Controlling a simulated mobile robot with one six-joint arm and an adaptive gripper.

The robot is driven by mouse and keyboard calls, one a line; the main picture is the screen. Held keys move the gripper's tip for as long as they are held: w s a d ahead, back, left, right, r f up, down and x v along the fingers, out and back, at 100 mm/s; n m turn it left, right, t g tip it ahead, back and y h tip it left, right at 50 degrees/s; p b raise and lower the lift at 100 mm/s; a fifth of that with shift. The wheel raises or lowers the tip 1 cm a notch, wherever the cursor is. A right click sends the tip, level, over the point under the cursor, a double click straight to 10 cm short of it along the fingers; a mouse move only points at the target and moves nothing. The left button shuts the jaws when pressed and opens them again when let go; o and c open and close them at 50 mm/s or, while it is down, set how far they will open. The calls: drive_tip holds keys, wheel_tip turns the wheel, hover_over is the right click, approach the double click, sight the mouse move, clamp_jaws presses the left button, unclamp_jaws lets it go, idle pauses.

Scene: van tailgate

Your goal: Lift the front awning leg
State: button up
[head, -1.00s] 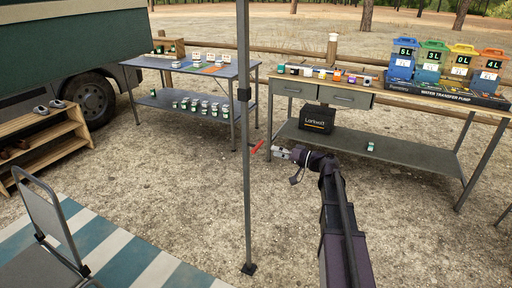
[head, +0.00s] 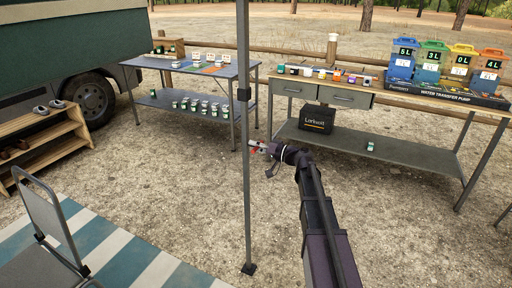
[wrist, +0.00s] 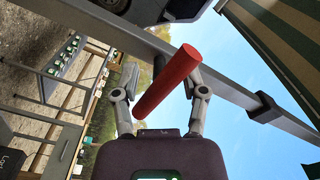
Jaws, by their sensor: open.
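The front awning leg (head: 246,190) is a grey upright post standing on a small dark foot (head: 249,268) on the gravel. A red handle (wrist: 168,80) sticks out from the leg, and in the wrist view it lies between my two open fingers. The leg also crosses the wrist view diagonally (wrist: 225,85), with a dark collar (wrist: 262,107) on it. My gripper (head: 258,146) is just right of the leg in the head view, at the handle's height, and mostly hides the handle there. In the wrist view my gripper (wrist: 165,92) is open around the handle, and contact cannot be told.
A workbench (head: 400,150) with a black box (head: 317,119) on its shelf stands behind my arm. Another table (head: 190,105) stands behind the leg. A folding chair (head: 48,225) is at the lower left on a striped mat (head: 110,250). Gravel around the foot is clear.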

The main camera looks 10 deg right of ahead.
drive_tip(key=shift+c, duration=0.2)
clamp_jaws()
drive_tip(key=shift+r, duration=0.1)
wheel_tip(320, 180, up, 12)
drive_tip(key=p, duration=1.2)
drive_tip(key=shift+r+p, duration=0.15)
drive_tip(key=shift+p, duration=0.15)
drive_tip(key=shift+w, duration=0.15)
drive_tip(key=shift+o, duration=0.2)
unclamp_jaws()
